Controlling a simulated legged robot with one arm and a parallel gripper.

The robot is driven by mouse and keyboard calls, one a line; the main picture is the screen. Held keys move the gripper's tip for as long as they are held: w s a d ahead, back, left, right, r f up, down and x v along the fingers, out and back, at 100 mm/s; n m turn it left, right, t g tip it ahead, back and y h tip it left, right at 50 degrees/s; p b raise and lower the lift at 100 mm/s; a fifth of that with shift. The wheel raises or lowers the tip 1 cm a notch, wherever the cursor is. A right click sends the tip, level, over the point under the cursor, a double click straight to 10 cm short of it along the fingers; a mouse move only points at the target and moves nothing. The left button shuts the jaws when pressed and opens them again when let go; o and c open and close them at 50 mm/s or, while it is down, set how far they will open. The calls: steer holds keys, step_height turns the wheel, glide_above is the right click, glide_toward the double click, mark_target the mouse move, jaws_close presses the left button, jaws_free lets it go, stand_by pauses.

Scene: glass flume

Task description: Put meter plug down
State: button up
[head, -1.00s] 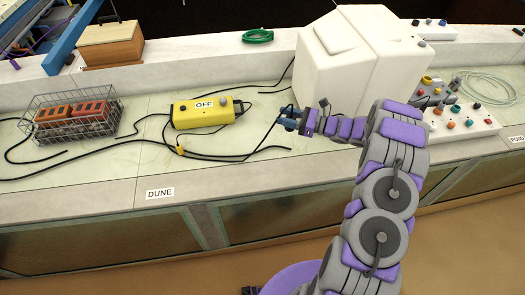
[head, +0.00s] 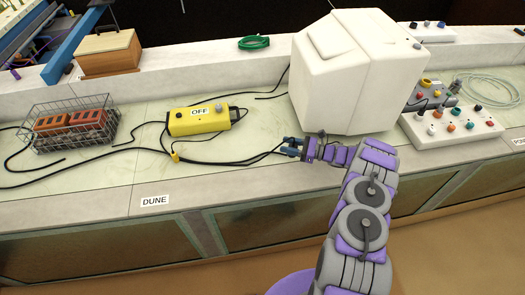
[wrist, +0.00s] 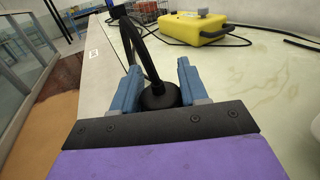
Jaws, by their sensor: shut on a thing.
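The meter plug (wrist: 158,97) is a round black plug with a black cable, between the two blue fingers of my gripper in the wrist view (wrist: 157,85). In the head view my gripper (head: 287,147) is low over the pale counter (head: 250,180), in front of the white box-shaped unit. The plug is too small to make out in the head view. I cannot tell whether it touches the counter. Its cable runs left toward the yellow box (head: 199,120) labelled OFF, which also shows in the wrist view (wrist: 205,27).
A wire basket (head: 70,125) with orange blocks stands at the left. The white unit (head: 355,70) stands behind my arm. A white panel with coloured knobs (head: 452,125) is at the right. Black cables lie across the counter. A DUNE label (head: 155,201) marks the front edge.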

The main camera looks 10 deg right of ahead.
steer(key=x, duration=0.4)
steer(key=b+x, duration=0.1)
steer(key=x, duration=0.3)
steer(key=s+f+b+x, duration=0.1)
steer(key=x, duration=0.3)
steer(key=shift+w+a, duration=0.1)
steer(key=shift+a, duration=0.35)
steer(key=shift+w+d+f, duration=0.1)
steer(key=shift+d+f, duration=0.05)
steer(key=shift+d, duration=0.25)
step_height(320, 180, down, 3)
steer(key=shift+d+f+b, duration=0.15)
steer(key=shift+b, duration=0.7)
steer(key=shift+a, duration=0.6)
steer(key=o, duration=0.8)
steer(key=shift+d, duration=0.1)
steer(key=shift+c, duration=0.2)
steer(key=o, duration=0.4)
steer(key=shift+d, duration=0.45)
steer(key=shift+c, duration=0.2)
steer(key=shift+a, duration=0.25)
steer(key=p+v, duration=0.3)
steer(key=v, duration=0.9)
steer(key=shift+d, duration=0.1)
